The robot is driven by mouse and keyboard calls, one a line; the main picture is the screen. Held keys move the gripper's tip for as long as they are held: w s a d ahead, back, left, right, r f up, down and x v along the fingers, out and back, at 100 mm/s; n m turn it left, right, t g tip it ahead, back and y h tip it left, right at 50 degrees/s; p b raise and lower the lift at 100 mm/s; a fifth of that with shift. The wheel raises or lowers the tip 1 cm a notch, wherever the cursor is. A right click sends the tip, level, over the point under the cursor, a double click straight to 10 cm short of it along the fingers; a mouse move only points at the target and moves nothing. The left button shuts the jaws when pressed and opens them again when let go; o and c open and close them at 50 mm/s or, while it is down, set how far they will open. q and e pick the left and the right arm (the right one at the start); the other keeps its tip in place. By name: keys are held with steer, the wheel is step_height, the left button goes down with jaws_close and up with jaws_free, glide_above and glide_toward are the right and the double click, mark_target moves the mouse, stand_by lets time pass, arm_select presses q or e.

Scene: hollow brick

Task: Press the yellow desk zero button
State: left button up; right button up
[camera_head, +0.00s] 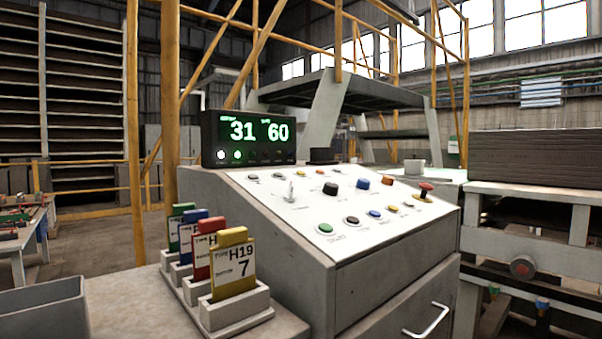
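A grey control desk (265,225) stands in the middle with a sloping white panel (320,205). A yellow button (393,209) sits in the front row of the panel, right of a blue button (375,213), a black one (352,220) and a green one (326,229). Its label is too small to read. A smaller yellowish control also shows in the back row (275,174). Neither of my grippers is in view, and nothing covers the front row of buttons.
A display (249,137) on the desk reads 31 and 60. Black, blue and orange knobs and a red mushroom button (426,187) rise from the panel. Colored tags stand in a holder (232,312) at front left, near a grey bin (42,311). Space above the panel is clear.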

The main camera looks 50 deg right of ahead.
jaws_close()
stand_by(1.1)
